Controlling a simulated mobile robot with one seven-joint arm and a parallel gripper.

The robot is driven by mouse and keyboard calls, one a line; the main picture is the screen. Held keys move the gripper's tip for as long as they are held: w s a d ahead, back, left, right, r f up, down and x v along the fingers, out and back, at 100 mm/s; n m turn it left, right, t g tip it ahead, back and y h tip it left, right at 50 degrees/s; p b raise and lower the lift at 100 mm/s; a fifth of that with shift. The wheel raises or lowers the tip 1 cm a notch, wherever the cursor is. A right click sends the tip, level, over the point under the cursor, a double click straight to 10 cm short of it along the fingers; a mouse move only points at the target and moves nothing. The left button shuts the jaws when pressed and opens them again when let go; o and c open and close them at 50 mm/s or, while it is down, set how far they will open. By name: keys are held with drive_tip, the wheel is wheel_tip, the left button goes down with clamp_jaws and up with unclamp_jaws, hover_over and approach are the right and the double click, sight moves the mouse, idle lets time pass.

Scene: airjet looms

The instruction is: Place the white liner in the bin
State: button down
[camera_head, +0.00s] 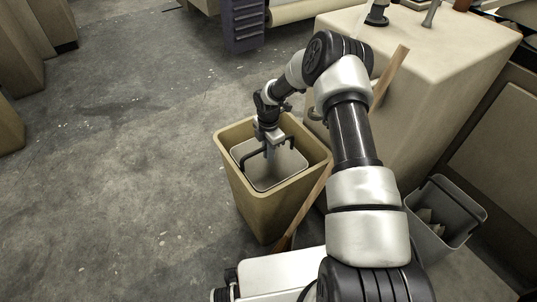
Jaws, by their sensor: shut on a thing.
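The tan bin (262,213) stands upright on the floor in the middle of the head view. The white liner (287,171) is inside the bin's opening, with its rim lower than the bin's rim. The fingertips are small and partly hidden, so the exact contact is unclear. The liner's lower part is hidden by the bin walls.
A beige cabinet (440,75) stands close to the bin's right, with a wooden stick (387,78) leaning against it behind my arm. A grey bin (441,222) with scraps stands at the lower right. A purple drawer unit (242,25) is behind. The floor to the left is clear.

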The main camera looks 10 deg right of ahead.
drive_tip(key=shift+f, duration=0.1)
drive_tip(key=c, duration=1.8)
unclamp_jaws()
drive_tip(key=shift+o, duration=0.2)
